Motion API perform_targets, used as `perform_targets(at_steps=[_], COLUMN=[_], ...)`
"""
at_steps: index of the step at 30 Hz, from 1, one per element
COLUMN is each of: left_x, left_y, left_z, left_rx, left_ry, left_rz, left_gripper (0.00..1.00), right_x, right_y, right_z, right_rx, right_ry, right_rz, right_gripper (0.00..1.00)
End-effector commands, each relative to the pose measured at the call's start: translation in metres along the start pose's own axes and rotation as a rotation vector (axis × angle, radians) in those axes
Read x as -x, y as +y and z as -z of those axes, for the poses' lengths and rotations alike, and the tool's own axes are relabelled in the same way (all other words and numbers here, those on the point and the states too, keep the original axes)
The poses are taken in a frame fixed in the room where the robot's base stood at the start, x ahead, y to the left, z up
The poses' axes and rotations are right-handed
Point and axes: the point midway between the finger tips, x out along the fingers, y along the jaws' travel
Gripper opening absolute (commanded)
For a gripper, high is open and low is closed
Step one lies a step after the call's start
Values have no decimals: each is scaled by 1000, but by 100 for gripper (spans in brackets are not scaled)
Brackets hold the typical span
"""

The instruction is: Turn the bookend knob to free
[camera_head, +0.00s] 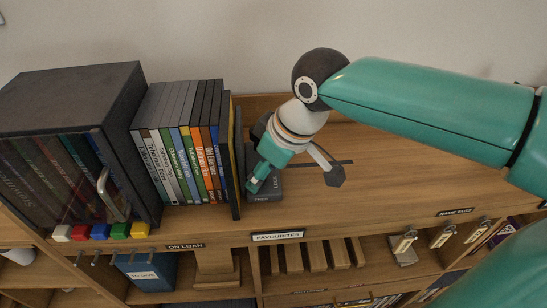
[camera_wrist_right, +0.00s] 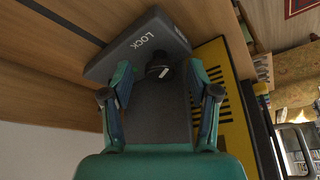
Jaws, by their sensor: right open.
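The bookend is a dark grey block with a tall dark plate (camera_head: 237,165) standing against the right end of the row of cases. Its block (camera_head: 265,190) sits on the wooden shelf and also shows in the right wrist view, with the word LOCK (camera_wrist_right: 142,41) on it. A small black knob (camera_wrist_right: 158,68) stands on the block near that word. My right gripper (camera_wrist_right: 160,82) is open, its fingers on either side of the knob with gaps visible. In the head view the right gripper (camera_head: 268,170) is over the block and hides the knob. My left gripper is not in view.
Several upright cases (camera_head: 185,145) stand left of the bookend, beside a dark glass-fronted box (camera_head: 75,100) with a handle. Coloured blocks (camera_head: 100,231) line its front. The shelf top (camera_head: 400,175) right of the bookend is mostly clear.

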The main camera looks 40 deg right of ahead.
Motion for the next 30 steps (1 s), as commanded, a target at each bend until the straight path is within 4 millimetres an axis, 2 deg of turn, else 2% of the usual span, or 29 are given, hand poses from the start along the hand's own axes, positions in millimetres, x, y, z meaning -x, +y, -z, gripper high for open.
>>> perform_targets(at_steps=[5, 12, 18, 24, 30], left_x=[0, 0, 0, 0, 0], left_y=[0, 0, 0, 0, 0], left_z=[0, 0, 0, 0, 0], left_rx=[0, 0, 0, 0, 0], left_ry=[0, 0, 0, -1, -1], left_rz=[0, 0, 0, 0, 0], left_gripper=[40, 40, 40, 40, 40], right_x=[21, 69, 102, 116, 117], right_y=[0, 0, -1, -1, -1], right_z=[1, 0, -1, -2, -2], right_rx=[0, 1, 0, 0, 0], right_ry=[7, 6, 3, 0, -1], right_rz=[-1, 0, 1, 1, 1], right_gripper=[60, 60, 60, 60, 60])
